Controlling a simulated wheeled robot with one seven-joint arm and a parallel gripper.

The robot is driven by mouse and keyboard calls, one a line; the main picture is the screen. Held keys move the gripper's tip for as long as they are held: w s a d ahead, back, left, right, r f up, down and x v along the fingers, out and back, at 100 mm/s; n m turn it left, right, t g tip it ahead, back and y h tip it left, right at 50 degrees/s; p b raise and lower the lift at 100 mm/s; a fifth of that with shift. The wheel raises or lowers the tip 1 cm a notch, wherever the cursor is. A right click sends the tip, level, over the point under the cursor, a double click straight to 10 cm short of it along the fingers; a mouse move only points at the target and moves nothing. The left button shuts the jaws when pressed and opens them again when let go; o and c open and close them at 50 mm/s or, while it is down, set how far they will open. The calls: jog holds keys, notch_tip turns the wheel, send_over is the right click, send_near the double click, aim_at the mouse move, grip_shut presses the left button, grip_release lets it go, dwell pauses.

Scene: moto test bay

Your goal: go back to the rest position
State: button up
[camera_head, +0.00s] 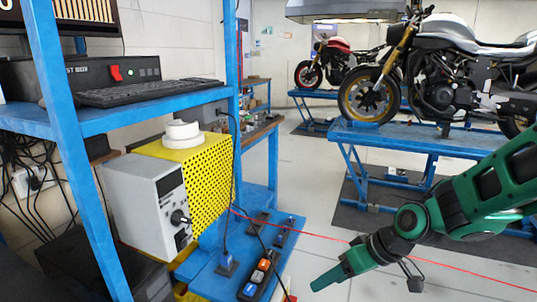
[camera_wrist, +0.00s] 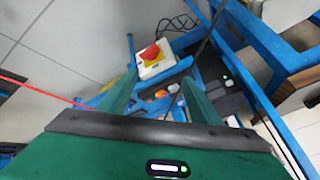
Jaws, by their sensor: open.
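My gripper (camera_head: 336,276) is at the lower right of the head view, at the end of my green arm, low in front of the blue rack. In the wrist view its two green fingers (camera_wrist: 158,98) stand apart with nothing held between them. Beyond the fingers is a box with a red button (camera_wrist: 152,54).
The blue rack (camera_head: 150,122) carries a keyboard (camera_head: 150,92) and, lower, a grey and yellow instrument (camera_head: 150,205). A thin red line (camera_head: 450,272) crosses the floor area. Motorcycles (camera_head: 440,75) stand on blue lifts (camera_head: 400,140) behind. Pale floor (camera_head: 310,200) is open between.

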jog(key=s+d+r+m+g+h, duration=0.1)
jog(key=s+d+m+h, duration=0.15)
jog(key=d, duration=0.55)
jog(key=s+d+r+m+h, duration=0.2)
jog(key=s+d, duration=0.2)
jog(key=d, duration=0.4)
jog(key=s+d+r+m+g, duration=0.1)
jog(key=s+d+r+m, duration=0.1)
jog(key=s, duration=0.5)
jog(key=s+d+r+m+g+h, duration=0.1)
jog(key=s+d+r+m, duration=0.1)
jog(key=s+d+m, duration=0.3)
jog(key=shift+s+d+g, duration=0.3)
jog(key=shift+s+d, duration=0.6)
jog(key=shift+d, duration=0.35)
jog(key=shift+m, duration=0.25)
jog(key=shift+w+f, duration=0.25)
jog(key=shift+w, duration=0.4)
